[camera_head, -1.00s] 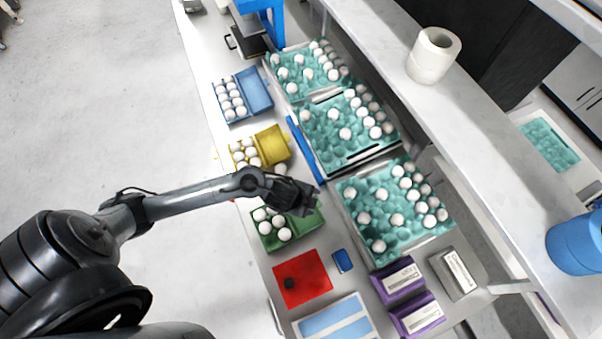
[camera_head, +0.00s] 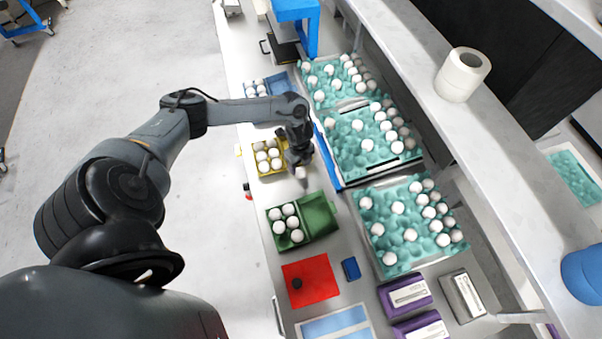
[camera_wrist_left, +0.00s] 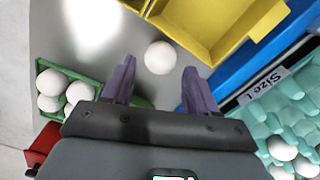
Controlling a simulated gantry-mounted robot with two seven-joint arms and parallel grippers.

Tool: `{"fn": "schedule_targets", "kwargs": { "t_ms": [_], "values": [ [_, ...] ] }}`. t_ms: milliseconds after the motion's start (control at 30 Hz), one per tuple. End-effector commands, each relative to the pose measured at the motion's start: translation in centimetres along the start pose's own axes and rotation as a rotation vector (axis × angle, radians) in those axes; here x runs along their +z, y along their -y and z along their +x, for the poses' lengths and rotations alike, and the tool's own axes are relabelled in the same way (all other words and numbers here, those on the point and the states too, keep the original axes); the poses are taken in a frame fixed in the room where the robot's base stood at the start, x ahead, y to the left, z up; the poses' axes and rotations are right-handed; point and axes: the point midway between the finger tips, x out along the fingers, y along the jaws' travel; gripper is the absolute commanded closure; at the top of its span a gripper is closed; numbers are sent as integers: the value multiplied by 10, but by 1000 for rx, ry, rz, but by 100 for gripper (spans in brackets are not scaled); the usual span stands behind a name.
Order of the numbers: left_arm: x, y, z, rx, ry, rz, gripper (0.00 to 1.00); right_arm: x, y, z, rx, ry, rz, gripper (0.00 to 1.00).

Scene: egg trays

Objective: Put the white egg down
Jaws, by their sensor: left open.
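The white egg (camera_head: 300,172) is on the grey bench between the yellow carton (camera_head: 284,150) and the green carton (camera_head: 319,214). In the left wrist view the egg (camera_wrist_left: 159,58) shows whole, just beyond my left fingertips and roughly midway between them. My left gripper (camera_head: 299,162) is above the egg in the head view. Its two fingers (camera_wrist_left: 156,75) are spread apart with nothing between them. The yellow carton also shows at the top of the wrist view (camera_wrist_left: 215,25). The green carton holds several white eggs and has its lid open. My right gripper is in neither view.
Teal egg trays (camera_head: 388,262) with several white eggs line the right side of the bench. A blue carton (camera_head: 280,83) stands farther back. A red mat (camera_head: 318,279) and a small blue box (camera_head: 351,268) lie in front of the green carton.

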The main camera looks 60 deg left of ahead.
Motion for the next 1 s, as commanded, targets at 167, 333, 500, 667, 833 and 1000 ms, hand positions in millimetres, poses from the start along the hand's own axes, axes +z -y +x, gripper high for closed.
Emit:
{"fn": "schedule_targets", "kwargs": {
  "t_ms": [167,333,500,667,833,1000],
  "values": [
    [-1,0,9,1,0,0,42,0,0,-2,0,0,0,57],
    [-4,0,31,2,-1,-1,42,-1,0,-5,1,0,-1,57],
    [-4,1,50,0,-1,-1,42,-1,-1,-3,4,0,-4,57],
    [-3,1,54,-1,0,1,42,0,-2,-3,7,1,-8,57],
    [-3,1,54,-1,0,1,42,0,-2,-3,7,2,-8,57],
    [-3,1,54,-1,0,1,64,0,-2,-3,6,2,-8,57]
  ]
}}
